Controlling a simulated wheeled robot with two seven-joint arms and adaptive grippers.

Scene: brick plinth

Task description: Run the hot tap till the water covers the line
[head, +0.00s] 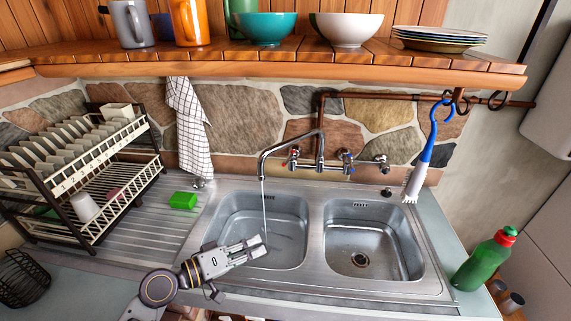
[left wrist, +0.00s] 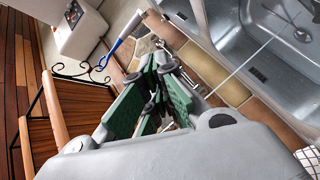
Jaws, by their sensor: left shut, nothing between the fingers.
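The double steel sink has a left basin (head: 228,222) and a right basin (head: 340,215). A bent spout (head: 285,141) hangs over the left basin, and a thin water stream (head: 264,205) runs from it; the stream also shows in the left wrist view (left wrist: 243,68). The hot tap (head: 293,158) has a red mark and the cold tap (head: 347,158) a blue one. I cannot make out a fill line or the water level. My left gripper (head: 262,245) is shut and empty, above the front of the left basin, apart from the taps. My right gripper is out of view.
A dish rack (head: 85,160) stands left and a green sponge (head: 183,200) lies on the drainer. A shelf (head: 290,60) with bowls and mugs overhangs the taps. A blue brush (head: 430,140) hangs right. A green bottle (head: 480,265) stands at the right edge.

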